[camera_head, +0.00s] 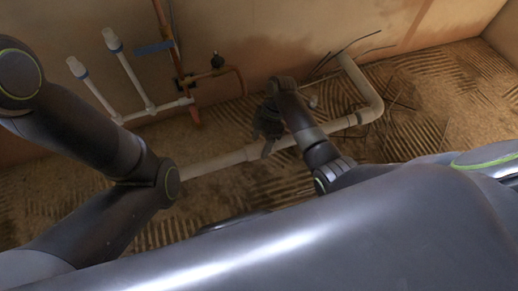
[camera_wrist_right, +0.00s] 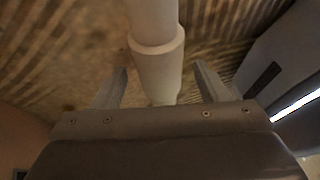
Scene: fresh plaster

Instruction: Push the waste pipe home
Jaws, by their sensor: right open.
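The off-white waste pipe (camera_head: 222,163) runs low along the floor near the wall in the head view. On the right it bends and rises toward the wall. In the right wrist view the pipe (camera_wrist_right: 152,20) enters a wider socket (camera_wrist_right: 158,68), and I cannot tell how deep it sits. My right gripper (camera_head: 266,143) is over the pipe near this joint. In the wrist view its open fingers (camera_wrist_right: 160,80) stand on either side of the socket, with a gap visible on both sides. My left arm shows at the left, but its gripper is out of view.
Two white capped pipes (camera_head: 131,77) rise at the back left, beside a copper pipe with a dark valve (camera_head: 217,61). Thin dark wires (camera_head: 350,47) stick out near the pipe's raised end. The ridged brown floor (camera_head: 435,90) is mostly open at the right.

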